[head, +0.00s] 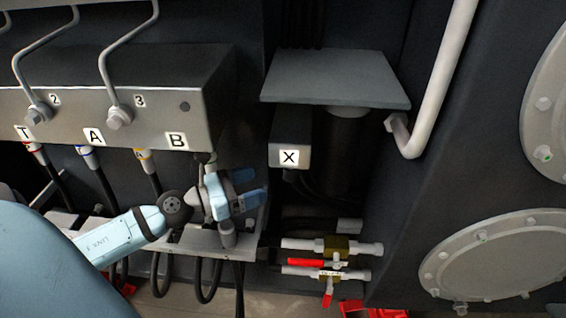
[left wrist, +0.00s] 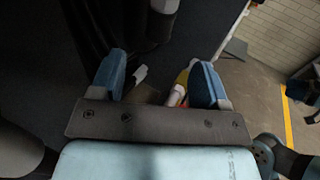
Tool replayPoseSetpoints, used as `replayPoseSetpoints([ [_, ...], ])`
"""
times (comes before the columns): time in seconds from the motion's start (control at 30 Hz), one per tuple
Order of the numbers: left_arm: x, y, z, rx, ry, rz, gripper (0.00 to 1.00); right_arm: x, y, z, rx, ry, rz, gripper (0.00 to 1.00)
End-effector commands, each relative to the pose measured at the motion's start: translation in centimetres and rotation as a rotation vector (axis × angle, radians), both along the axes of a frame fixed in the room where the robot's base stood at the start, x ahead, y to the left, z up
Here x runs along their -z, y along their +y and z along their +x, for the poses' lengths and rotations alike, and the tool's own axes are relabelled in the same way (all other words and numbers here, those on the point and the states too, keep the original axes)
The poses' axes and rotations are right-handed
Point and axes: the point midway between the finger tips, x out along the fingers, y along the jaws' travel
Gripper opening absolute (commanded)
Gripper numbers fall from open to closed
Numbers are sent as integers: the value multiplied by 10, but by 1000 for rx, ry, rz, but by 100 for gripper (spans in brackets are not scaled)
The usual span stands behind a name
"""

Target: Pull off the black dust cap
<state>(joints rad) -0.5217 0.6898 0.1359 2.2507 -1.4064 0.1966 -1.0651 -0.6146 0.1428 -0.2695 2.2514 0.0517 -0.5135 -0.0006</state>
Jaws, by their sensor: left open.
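I cannot pick out the black dust cap for certain. The block labelled B (head: 176,141) has a short fitting under it, partly hidden behind my left gripper. The small block labelled X (head: 289,157) hangs to the right, its underside in dark shadow. My left gripper (head: 256,188) is open below and between B and X, with its blue fingers pointing right. In the left wrist view the gripper (left wrist: 158,78) has nothing between its fingers. A dark cylindrical part with a pale band (left wrist: 163,14) shows beyond the fingers; I cannot tell if it is the cap.
Hoses with coloured bands (head: 144,155) hang under the valve block at left. A grey metal shelf (head: 215,240) lies below my left gripper. Brass valves with red handles (head: 335,262) sit lower right. A white bent pipe (head: 440,80) runs down at right.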

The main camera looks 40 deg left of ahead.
Motion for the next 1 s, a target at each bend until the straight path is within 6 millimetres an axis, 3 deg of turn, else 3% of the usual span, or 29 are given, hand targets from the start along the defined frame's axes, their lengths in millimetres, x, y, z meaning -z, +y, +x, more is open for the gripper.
replayPoseSetpoints([
  [0.07,-7,-7,14,2,-4,3,69,-5,-2,0,2,12,-10,65],
  [0.5,-3,-39,73,-2,-1,-5,69,-7,-8,-3,11,53,-54,65],
  [0.97,0,-46,84,-1,1,-3,69,-5,-9,-4,14,57,-60,65],
  [1.0,0,-46,84,-1,1,-3,65,-5,-9,-4,14,57,-60,65],
])
